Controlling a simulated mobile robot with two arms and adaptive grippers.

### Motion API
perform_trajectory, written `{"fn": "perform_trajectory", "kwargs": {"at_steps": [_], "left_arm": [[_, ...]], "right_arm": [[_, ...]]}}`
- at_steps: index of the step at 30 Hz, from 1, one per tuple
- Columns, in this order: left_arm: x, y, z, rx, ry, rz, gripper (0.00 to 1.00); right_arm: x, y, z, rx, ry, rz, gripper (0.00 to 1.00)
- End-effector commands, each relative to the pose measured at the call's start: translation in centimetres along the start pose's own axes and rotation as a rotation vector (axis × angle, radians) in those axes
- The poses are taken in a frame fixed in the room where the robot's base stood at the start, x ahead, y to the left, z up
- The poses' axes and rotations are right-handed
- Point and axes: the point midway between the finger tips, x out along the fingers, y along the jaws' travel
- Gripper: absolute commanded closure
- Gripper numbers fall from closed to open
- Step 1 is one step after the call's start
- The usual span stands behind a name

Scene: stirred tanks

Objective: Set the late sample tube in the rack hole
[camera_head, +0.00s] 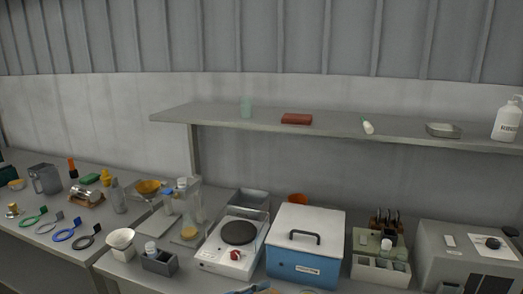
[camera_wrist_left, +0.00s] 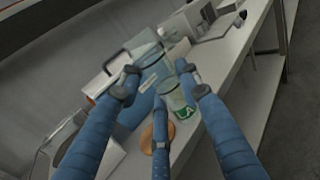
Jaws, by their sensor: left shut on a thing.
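My left gripper (camera_wrist_left: 160,92) fills the left wrist view with its blue fingers. It is shut on a clear tube (camera_wrist_left: 180,103) with a green and white label, held between the fingers. The label is too small to read surely. In the head view only a bit of blue at the bottom edge shows, likely my left gripper (camera_head: 252,288); the held tube is not visible there. A pale rack-like block (camera_head: 378,271) with several compartments stands on the bench right of the blue box. My right gripper is not in view.
The blue box (camera_head: 294,263) with a white handled lid and the hotplate (camera_head: 226,258) stand nearby. A grey holder with a small bottle (camera_head: 160,263) is at left. The bench is crowded.

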Motion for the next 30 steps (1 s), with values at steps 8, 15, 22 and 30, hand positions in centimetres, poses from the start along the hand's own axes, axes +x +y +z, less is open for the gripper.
{"fn": "perform_trajectory", "kwargs": {"at_steps": [8,15,22,30], "left_arm": [[-1.5,-2.9,-3.8,-0.013,-0.001,0.154,0.93],[-4.0,-4.2,-5.0,-0.005,-0.002,0.322,0.93],[-5.9,-4.8,-5.1,-0.004,-0.001,0.421,0.93],[-7.1,-4.9,-5.0,-0.003,-0.002,0.481,0.93]], "right_arm": [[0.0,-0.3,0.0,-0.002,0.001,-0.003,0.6],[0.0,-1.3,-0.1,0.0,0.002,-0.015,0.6],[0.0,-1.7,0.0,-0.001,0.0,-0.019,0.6],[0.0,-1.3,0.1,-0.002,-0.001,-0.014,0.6]]}}
